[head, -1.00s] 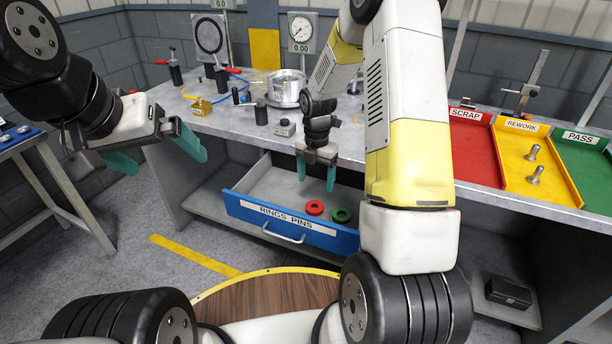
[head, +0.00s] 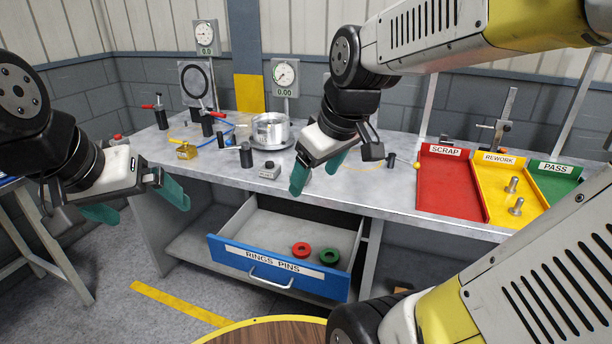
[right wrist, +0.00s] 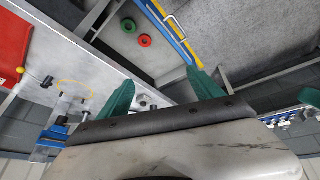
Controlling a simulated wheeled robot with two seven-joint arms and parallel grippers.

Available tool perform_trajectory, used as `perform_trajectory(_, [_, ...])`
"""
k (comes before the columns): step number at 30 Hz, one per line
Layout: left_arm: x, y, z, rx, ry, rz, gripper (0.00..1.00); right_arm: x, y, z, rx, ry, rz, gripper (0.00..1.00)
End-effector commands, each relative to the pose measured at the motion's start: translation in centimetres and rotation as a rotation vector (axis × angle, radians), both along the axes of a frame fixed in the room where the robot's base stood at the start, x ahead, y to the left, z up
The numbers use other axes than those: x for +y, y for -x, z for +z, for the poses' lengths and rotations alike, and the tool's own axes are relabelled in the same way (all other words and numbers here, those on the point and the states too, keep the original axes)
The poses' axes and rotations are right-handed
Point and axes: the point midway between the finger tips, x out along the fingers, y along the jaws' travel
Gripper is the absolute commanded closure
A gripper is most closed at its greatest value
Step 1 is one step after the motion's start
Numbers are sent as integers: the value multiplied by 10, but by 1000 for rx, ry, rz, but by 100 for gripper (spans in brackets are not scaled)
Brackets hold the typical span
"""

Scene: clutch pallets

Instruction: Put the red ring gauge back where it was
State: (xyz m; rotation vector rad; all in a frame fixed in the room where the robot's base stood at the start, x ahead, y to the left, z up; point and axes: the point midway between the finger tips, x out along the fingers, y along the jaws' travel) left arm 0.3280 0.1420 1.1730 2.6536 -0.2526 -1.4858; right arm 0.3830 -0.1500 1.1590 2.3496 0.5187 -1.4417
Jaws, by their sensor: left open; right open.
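The red ring gauge (head: 301,249) lies in the open drawer (head: 262,240) labelled RINGS PINS, beside a green ring (head: 329,257). The red ring also shows in the right wrist view (right wrist: 128,25), with the green ring (right wrist: 145,41) near it. My right gripper (head: 318,175) is open and empty, above the bench's front edge and the drawer's back right. My left gripper (head: 142,205) is open and empty, left of the drawer and away from the bench.
The bench top (head: 350,185) holds a silver cylinder (head: 271,131), a yellow block (head: 186,151) and dial gauges. Trays marked SCRAP (head: 452,185), REWORK (head: 500,165) and PASS (head: 553,180) stand at the right; the yellow one holds two bolts (head: 516,207).

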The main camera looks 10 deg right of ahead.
Motion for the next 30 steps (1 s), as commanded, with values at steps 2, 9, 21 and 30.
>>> perform_trajectory(2, [0,0,0,0,0,0,0,3,23,8,-24,-95,-144,25])
perform_trajectory(9, [0,0,0,0,0,0,0,7,54,13,-33,-264,-378,25])
perform_trajectory(21, [0,0,0,0,0,0,0,8,55,14,-33,-275,-394,25])
perform_trajectory(30, [0,0,0,0,0,0,0,8,55,14,-33,-275,-393,25])
